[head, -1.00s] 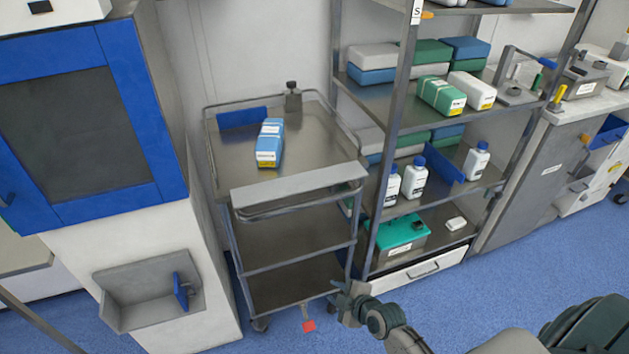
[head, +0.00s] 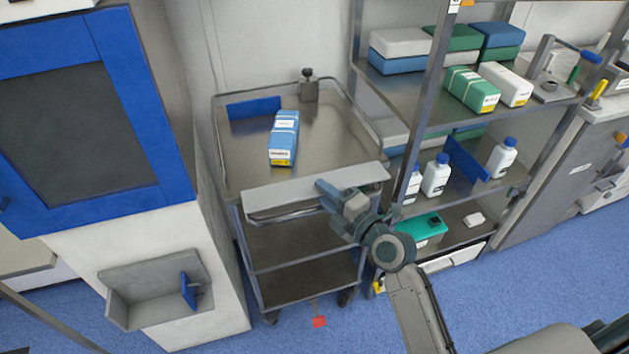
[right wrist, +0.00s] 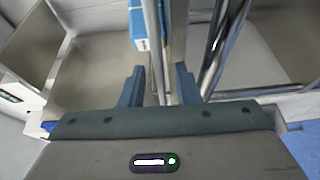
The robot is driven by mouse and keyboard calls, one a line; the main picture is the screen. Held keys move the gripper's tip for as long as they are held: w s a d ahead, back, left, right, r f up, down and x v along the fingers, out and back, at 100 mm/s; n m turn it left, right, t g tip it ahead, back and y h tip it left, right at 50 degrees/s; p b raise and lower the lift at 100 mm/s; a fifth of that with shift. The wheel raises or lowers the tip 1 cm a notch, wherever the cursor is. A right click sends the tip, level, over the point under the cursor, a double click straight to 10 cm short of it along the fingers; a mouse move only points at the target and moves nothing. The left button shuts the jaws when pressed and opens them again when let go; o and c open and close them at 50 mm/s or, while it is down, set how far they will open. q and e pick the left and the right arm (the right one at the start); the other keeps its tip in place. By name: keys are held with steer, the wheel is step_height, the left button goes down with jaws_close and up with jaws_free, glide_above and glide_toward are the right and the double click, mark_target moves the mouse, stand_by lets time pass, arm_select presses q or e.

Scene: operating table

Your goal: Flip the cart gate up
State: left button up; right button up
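The steel cart (head: 239,165) stands between the blue-fronted cabinet and the shelf rack. Its gate, a pale flat panel (head: 285,194), lies along the front edge of the top deck, lowered and not standing upright. My right gripper (head: 327,198) is at the right half of the gate and hides part of it. In the right wrist view my right gripper (right wrist: 158,86) has its two fingers apart, with thin metal bars (right wrist: 154,50) showing between them. I cannot tell whether the fingers touch the gate. My left gripper is not in view.
A blue-and-white box (head: 284,138) lies on the cart's top deck. The shelf rack (head: 410,125) with bottles and boxes stands close to the cart's right. The blue-fronted cabinet (head: 150,110) stands to its left. Blue floor is free in front.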

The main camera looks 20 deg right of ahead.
mark_target(304, 178)
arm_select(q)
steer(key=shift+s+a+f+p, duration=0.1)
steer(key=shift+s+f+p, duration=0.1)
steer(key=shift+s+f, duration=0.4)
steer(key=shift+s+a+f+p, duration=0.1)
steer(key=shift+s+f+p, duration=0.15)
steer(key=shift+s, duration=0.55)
arm_select(e)
steer(key=shift+x, duration=1.9)
steer(key=shift+c, duration=0.2)
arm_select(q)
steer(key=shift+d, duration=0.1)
arm_select(e)
jaws_close()
